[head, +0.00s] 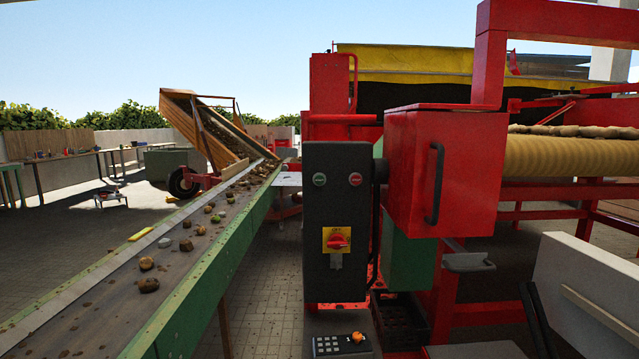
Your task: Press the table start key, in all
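A black control box (337,210) stands upright at the middle of the head view, beside the red machine. It has a green button (319,180) at upper left and a red button (355,179) at upper right. Below them is a red rotary switch (337,241) on a yellow plate. A small dark panel (342,345) with several pale keys and an orange knob (357,337) lies at the bottom edge. The labels are too small to read, so I cannot tell which is the table start key. Neither gripper shows.
A green-sided conveyor (222,263) with potatoes, stones and clods runs along the left. A tilted wooden trailer (205,135) stands at its far end. A red box with a black handle (448,170) sits right of the control box. A white panel (590,290) leans at lower right.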

